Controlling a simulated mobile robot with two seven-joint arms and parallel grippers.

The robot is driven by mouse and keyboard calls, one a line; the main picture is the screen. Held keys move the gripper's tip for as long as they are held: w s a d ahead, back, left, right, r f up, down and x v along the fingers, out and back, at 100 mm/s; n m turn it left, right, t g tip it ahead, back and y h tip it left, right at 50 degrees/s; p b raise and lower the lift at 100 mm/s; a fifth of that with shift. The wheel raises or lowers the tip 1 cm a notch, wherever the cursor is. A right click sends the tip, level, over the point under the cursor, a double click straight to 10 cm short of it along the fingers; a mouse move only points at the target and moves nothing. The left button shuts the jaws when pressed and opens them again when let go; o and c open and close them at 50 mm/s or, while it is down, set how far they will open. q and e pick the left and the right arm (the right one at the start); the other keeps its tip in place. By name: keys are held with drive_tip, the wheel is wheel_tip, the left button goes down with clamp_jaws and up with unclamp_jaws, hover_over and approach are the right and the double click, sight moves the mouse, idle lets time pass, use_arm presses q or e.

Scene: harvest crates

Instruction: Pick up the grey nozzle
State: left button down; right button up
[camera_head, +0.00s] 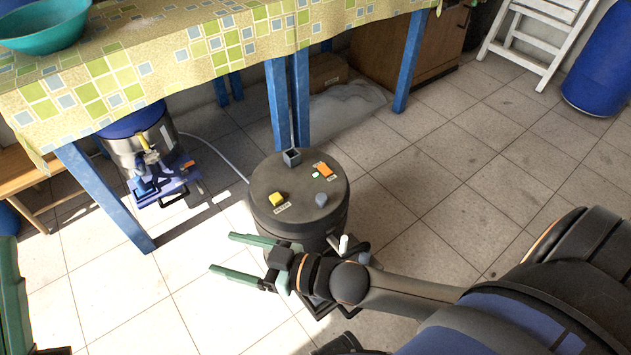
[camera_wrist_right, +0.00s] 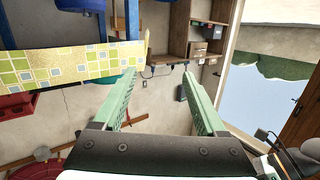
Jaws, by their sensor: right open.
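A small blue-grey piece (camera_head: 320,199), which looks like the grey nozzle, lies on the round dark lid of a drum (camera_head: 300,222), near the front right of the lid. A yellow block (camera_head: 276,199), an orange piece (camera_head: 325,169) and a hollow square grey piece (camera_head: 291,157) share the lid. My right gripper (camera_head: 222,253) is open and empty, in front of and left of the drum, its fingers pointing left. In the right wrist view its fingers (camera_wrist_right: 157,100) are spread with nothing between them. A green part at the left edge seems to be my left gripper (camera_head: 12,300), mostly cut off.
A table with a checked cloth (camera_head: 150,60) and blue legs stands behind the drum, with a teal bowl (camera_head: 45,28) on it. A metal pot-like device (camera_head: 140,150) stands under its left end. A blue barrel (camera_head: 605,65) is at far right. Tiled floor right of the drum is clear.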

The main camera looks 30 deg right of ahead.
drive_tip(key=s+d+f+m+g+h, duration=0.1)
drive_tip(key=d+f+g+h, duration=0.15)
drive_tip(key=f, duration=0.55)
drive_tip(key=s+d+f+m+g+h, duration=0.15)
drive_tip(key=d+f, duration=0.25)
drive_tip(key=f, duration=0.5)
drive_tip(key=s+d+f+g+h, duration=0.3)
drive_tip(key=d+f+g+h, duration=0.15)
drive_tip(key=d+f, duration=0.75)
drive_tip(key=shift+m+h, duration=0.35)
drive_tip(key=shift+m, duration=0.2)
drive_tip(key=b+x, duration=0.4)
drive_tip(key=x, duration=0.1)
drive_tip(key=shift+w+d+f+b, duration=0.2)
drive_tip(key=shift+f+b, duration=0.1)
drive_tip(key=shift+b, duration=0.1)
drive_tip(key=b+x, duration=0.4)
drive_tip(key=x, duration=0.1)
use_arm(q)
wheel_tip(320, 180, down, 9)
drive_tip(key=d, duration=0.1)
drive_tip(key=shift+w+f+g, duration=0.2)
drive_tip(key=shift+w+g, duration=0.05)
drive_tip(key=shift+g, duration=0.05)
use_arm(e)
drive_tip(key=shift+s+r, duration=0.1)
drive_tip(key=shift+c, duration=0.4)
clamp_jaws()
